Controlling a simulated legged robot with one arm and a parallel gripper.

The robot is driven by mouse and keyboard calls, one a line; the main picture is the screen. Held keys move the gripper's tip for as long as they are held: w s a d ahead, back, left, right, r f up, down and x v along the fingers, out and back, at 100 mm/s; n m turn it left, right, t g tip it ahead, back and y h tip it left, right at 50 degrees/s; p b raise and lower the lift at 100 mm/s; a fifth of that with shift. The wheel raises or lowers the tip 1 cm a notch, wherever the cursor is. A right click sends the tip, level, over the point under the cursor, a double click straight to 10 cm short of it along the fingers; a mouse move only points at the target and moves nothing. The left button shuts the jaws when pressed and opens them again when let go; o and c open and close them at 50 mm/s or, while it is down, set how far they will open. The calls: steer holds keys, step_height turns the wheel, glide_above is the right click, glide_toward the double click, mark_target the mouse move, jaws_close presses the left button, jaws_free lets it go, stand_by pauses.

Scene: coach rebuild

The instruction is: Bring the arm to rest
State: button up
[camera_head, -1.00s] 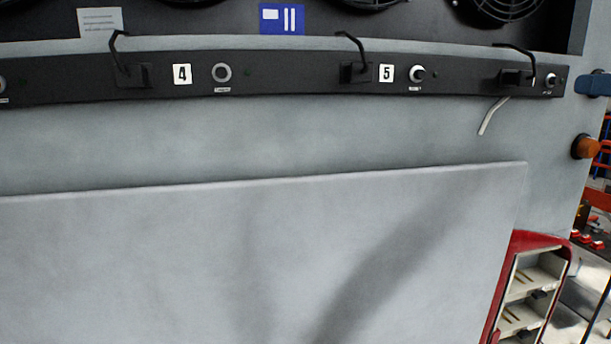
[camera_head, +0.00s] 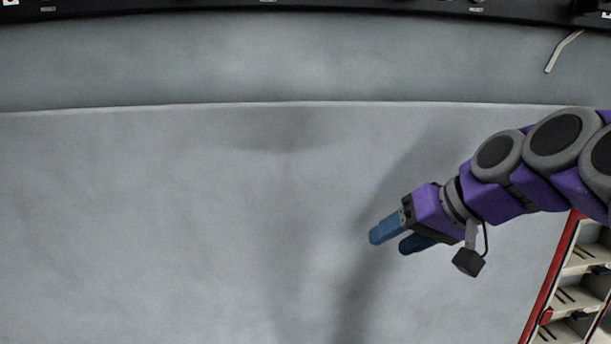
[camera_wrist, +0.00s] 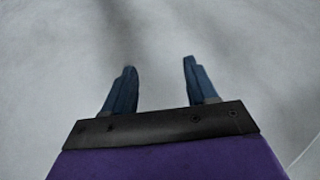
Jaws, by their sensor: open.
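My arm, purple and grey, reaches in from the right edge of the head view. My gripper (camera_head: 392,242) is at its end, with two blue fingers pointing left and slightly down. In the wrist view my gripper (camera_wrist: 158,72) shows its two fingers spread apart with nothing between them. Behind the fingers is only the plain grey panel. I cannot tell how far the fingertips are from that panel.
The large grey panel (camera_head: 150,220) fills most of the head view. A dark strip (camera_head: 350,8) runs along the top, with a bent pale rod (camera_head: 562,52) at the upper right. A red-framed rack with shelves (camera_head: 575,285) stands at the lower right, close to my arm.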

steer(key=s+a+f+g+h+b, duration=0.2)
steer(key=s+f+g+b, duration=0.1)
steer(key=s+f, duration=0.8)
steer(key=s+a+f+g+h+b, duration=0.25)
steer(key=s+f, duration=0.55)
steer(key=f, duration=0.8)
steer(key=s+d+f+g+h+b, duration=0.2)
steer(key=s+d+f, duration=0.1)
steer(key=s+f, duration=0.5)
steer(key=shift+s+d+f+m, duration=0.25)
steer(key=shift+s+f+m, duration=0.15)
steer(key=shift+s, duration=0.3)
steer(key=shift+r, duration=0.1)
